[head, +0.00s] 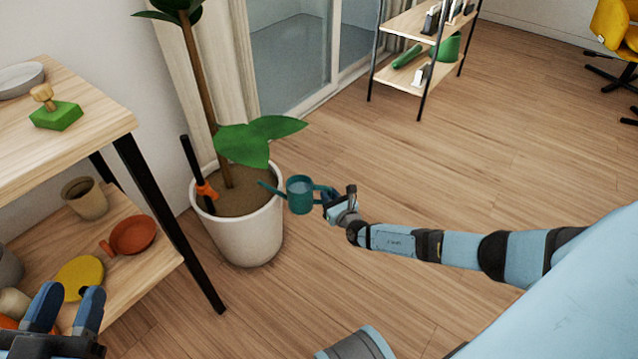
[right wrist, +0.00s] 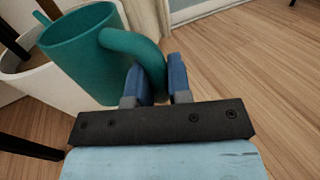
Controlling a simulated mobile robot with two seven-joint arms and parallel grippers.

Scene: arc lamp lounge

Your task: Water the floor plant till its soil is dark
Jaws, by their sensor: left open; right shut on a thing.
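The floor plant (head: 238,140) stands in a white pot (head: 245,236) left of centre in the head view. Its soil (head: 245,201) looks medium brown. My right gripper (head: 328,203) is shut on the handle of a teal watering can (head: 299,195), beside the pot's right rim. The can's spout points left over the rim toward the soil, and the can looks roughly upright. No water stream shows. In the right wrist view the can (right wrist: 85,55) fills the upper left, its handle between the fingers. My left gripper (head: 66,308) is open and empty at the lower left.
A black and orange tool (head: 205,188) stands in the pot. A rack (head: 405,76) stands at the back.

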